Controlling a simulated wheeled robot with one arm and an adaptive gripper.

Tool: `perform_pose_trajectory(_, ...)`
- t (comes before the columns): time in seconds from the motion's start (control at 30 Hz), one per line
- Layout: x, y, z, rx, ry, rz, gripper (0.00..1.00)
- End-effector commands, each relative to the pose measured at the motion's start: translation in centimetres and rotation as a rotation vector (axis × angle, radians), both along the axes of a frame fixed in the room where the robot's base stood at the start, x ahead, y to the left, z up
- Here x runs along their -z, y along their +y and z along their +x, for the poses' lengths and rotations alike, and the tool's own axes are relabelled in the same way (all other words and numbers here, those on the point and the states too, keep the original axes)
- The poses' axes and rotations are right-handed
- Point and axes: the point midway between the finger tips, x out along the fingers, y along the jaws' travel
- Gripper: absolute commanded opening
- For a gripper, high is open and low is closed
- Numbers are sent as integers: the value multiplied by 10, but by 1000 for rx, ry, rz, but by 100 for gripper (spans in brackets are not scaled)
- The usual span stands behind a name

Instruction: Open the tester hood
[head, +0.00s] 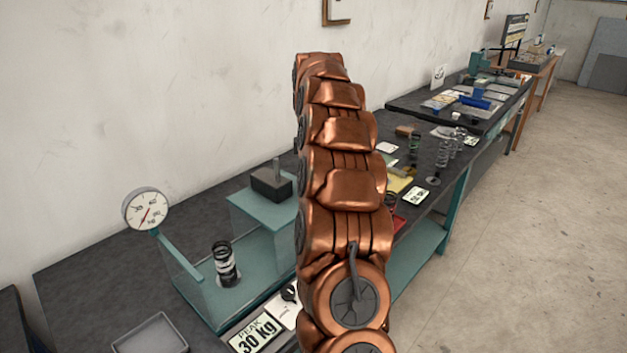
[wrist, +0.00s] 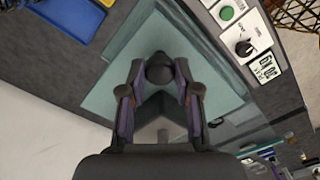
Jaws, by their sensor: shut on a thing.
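The tester in the head view has a teal base (head: 240,290), a round dial gauge (head: 146,210) at its left and a clear hood panel (head: 182,268). A dark coil spring (head: 224,262) stands upright inside it. A raised teal top plate (head: 262,210) carries a dark block (head: 271,184) with a short post. In the wrist view, my gripper (wrist: 159,82) is shut on a dark rounded knob (wrist: 160,66) over the teal surface (wrist: 110,90). In the head view my copper arm hides the gripper and the tester's right side. I cannot tell how the knob joins the hood.
A display reading 30 Kg (head: 256,334) and a grey tray (head: 150,336) lie at the front of the dark bench. Several springs and cards lie farther right, near a loose spring (head: 442,152). The wall is close behind. Open floor (head: 540,210) lies right.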

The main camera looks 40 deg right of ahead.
Motion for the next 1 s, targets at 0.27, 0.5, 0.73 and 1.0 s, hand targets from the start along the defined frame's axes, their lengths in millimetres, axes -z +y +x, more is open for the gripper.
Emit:
perform_pose_trajectory(0.27,-1,1,1,-3,-4,0,42)
perform_pose_trajectory(0.5,-1,1,1,-2,-2,-1,57)
perform_pose_trajectory(0.73,-1,0,1,-1,-2,-1,57)
perform_pose_trajectory(1.0,-22,0,2,-1,-7,-4,57)
